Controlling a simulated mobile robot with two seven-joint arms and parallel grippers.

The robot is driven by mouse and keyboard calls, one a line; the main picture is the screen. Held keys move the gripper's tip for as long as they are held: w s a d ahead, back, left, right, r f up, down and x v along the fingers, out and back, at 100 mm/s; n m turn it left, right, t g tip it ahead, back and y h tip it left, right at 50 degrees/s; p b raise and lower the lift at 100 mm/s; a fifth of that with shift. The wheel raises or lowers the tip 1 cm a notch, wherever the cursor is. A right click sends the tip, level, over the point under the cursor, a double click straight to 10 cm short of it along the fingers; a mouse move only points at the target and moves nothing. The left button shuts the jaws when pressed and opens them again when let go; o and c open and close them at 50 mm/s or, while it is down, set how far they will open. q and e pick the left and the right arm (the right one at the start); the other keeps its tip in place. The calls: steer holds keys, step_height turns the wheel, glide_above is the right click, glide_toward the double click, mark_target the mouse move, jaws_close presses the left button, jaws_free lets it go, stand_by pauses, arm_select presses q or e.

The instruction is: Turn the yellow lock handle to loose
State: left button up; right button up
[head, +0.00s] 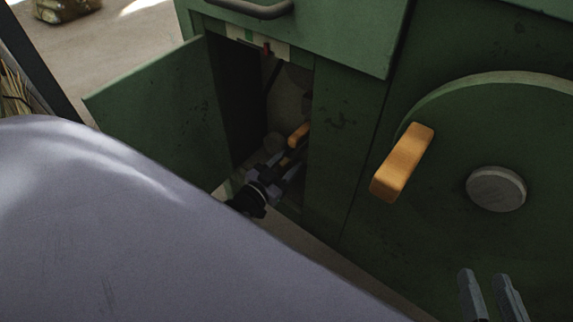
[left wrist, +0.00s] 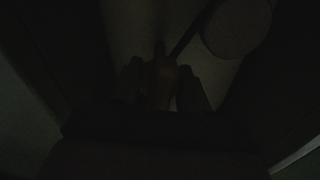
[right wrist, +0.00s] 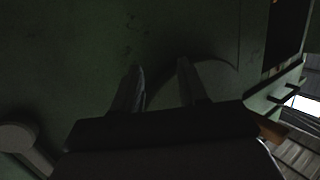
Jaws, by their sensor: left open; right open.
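The yellow lock handle (head: 298,134) shows as a small orange-yellow bar inside the dark open compartment of the green machine. My left gripper (head: 290,160) reaches into that compartment, just below and beside the handle. In the very dark left wrist view, a dim brownish bar, apparently the handle (left wrist: 161,78), stands between the two open fingers (left wrist: 162,88). I cannot tell whether they touch it. My right gripper (head: 490,293) is open and empty at the lower right, in front of the green wheel. Its spread fingers also show in the right wrist view (right wrist: 160,88).
The compartment door (head: 165,110) hangs open on the left. A green wheel (head: 530,130) with a larger orange crank handle (head: 403,162) and a grey hub (head: 496,189) is at the right. My pale arm covers the lower left. Compartment walls are close around my left gripper.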

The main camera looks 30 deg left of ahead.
arm_select(q)
steer(key=c, duration=0.7)
